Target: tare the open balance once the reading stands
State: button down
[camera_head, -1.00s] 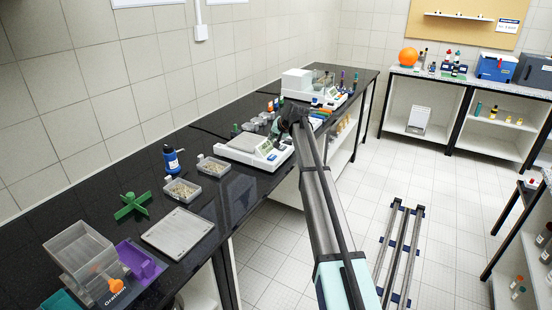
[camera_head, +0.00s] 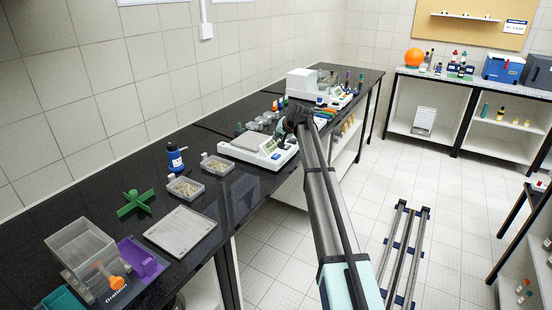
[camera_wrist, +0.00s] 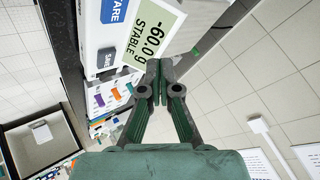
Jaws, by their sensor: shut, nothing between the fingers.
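The open balance (camera_head: 262,150) is a white unit with a flat grey pan, on the black bench beside my arm's end. In the wrist view its display (camera_wrist: 145,38) reads -60.0 g with the word STABLE. A blue TARE button (camera_wrist: 114,10) lies by the display at the top edge, partly cut off. Whether the tips touch the panel cannot be told.
Another balance (camera_head: 305,84) stands farther back on the bench. Two tubs of grains (camera_head: 186,188), a blue bottle (camera_head: 175,158), a green cross (camera_head: 134,203) and a grey plate (camera_head: 180,232) are nearer. A rail rack (camera_head: 407,250) is on the floor.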

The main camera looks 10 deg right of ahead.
aim_at(277, 156)
jog(key=shift+f+b, duration=1.1)
jog(key=shift+f, duration=2.05)
jog(key=shift+f, duration=0.15)
jog(key=shift+f, duration=0.25)
jog(key=shift+f+b, duration=0.5)
jog(key=shift+r, duration=0.9)
jog(key=shift+p, duration=0.3)
jog(key=shift+r+p, duration=0.8)
jog(key=shift+r, duration=1.7)
